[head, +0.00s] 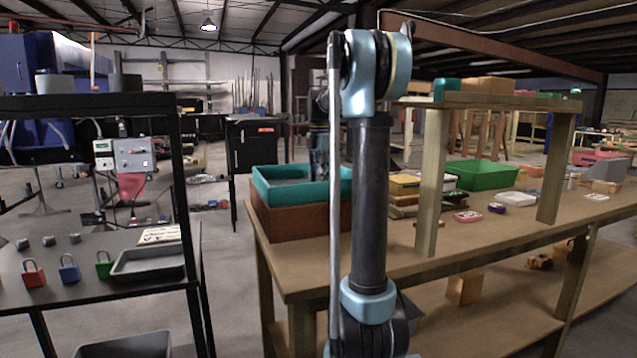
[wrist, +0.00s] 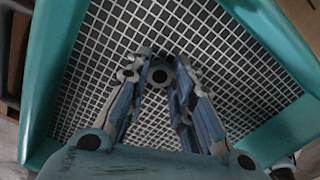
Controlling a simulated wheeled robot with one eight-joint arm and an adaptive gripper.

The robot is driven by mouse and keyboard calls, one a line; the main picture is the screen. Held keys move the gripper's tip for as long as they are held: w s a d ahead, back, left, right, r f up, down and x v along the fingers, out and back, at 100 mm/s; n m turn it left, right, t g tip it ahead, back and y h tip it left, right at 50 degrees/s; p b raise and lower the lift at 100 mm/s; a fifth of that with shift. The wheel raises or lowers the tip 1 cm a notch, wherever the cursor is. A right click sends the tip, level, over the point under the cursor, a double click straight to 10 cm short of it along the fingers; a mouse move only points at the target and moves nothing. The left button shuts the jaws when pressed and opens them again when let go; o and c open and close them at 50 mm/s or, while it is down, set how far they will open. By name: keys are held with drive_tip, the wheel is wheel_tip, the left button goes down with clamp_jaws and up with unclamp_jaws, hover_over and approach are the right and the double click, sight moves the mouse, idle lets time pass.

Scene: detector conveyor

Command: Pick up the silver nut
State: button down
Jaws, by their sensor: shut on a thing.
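The silver nut (wrist: 160,75) is a small grey ring with a dark hole, seen in the wrist view between my fingertips. My gripper (wrist: 160,78) is shut on it, with a finger on each side. The teal tray (wrist: 45,75) with a mesh-patterned floor lies below. In the head view my gripper (head: 319,165) is at the tray (head: 268,192), partly hidden by my arm, and the nut cannot be made out. I cannot tell how far the nut is above the tray floor.
The tray rests on a brown box (head: 290,222) on the wooden bench (head: 470,235). A green bin (head: 482,174) and small parts stand further right. A bench post (head: 432,180) rises beside my arm. A dark shelf (head: 95,290) at left holds padlocks and a grey tray (head: 148,262).

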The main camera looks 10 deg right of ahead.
wheel_tip(320, 180, up, 10)
idle(0.6)
drive_tip(key=shift+s, duration=0.1)
